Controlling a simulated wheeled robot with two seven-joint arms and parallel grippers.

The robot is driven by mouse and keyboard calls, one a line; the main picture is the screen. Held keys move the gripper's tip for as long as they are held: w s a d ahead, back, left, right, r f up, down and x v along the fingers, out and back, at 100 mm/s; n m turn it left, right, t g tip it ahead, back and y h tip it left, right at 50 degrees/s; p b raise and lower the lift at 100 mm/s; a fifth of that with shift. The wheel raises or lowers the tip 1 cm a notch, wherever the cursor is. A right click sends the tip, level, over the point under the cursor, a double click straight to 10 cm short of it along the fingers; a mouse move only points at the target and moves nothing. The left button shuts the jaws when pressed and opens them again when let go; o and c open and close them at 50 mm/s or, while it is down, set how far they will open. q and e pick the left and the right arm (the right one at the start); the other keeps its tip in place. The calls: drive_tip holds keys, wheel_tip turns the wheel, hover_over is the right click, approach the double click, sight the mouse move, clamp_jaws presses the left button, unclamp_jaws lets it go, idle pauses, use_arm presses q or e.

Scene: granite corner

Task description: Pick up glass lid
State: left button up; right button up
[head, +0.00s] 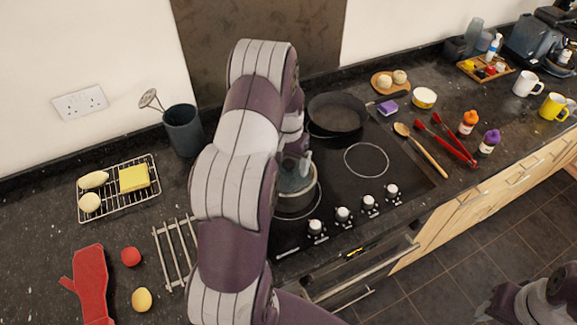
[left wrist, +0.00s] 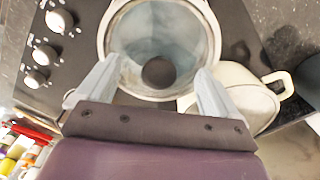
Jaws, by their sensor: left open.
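The glass lid (head: 297,178) sits on a pot on the left front of the black hob, mostly hidden by my left arm in the head view. In the left wrist view the round, see-through lid (left wrist: 135,35) has a pale metal rim and a dark round knob (left wrist: 158,72). My left gripper (left wrist: 158,67) is open and empty above the lid. Its two fingers show on either side of the knob, apart from it. Whether the fingertips touch the glass cannot be told. Part of my right arm shows at the lower right of the head view; its fingers do not show.
A cream pot (left wrist: 250,95) with a side handle stands close to the lid, beside the right finger. A dark frying pan (head: 337,113) is at the back of the hob. Control knobs (head: 343,214) line its front. A grey utensil pot (head: 183,130) stands left.

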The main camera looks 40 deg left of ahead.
use_arm(q)
drive_tip(key=shift+d+f, duration=0.3)
drive_tip(key=shift+d, duration=0.05)
drive_tip(key=shift+f, duration=0.15)
drive_tip(key=shift+a+f, duration=0.1)
drive_tip(key=shift+a, duration=0.05)
drive_tip(key=shift+a+f, duration=0.1)
drive_tip(key=shift+a, duration=0.15)
drive_tip(key=shift+c, duration=1.2)
drive_tip(key=shift+a, duration=0.1)
drive_tip(key=c, duration=0.5)
drive_tip(key=shift+s+d, duration=0.15)
drive_tip(key=shift+d, duration=0.2)
drive_tip(key=c, duration=1)
use_arm(e)
drive_tip(key=shift+s+d+r, duration=0.1)
drive_tip(key=shift+s, duration=0.05)
use_arm(q)
drive_tip(key=shift+s, duration=0.1)
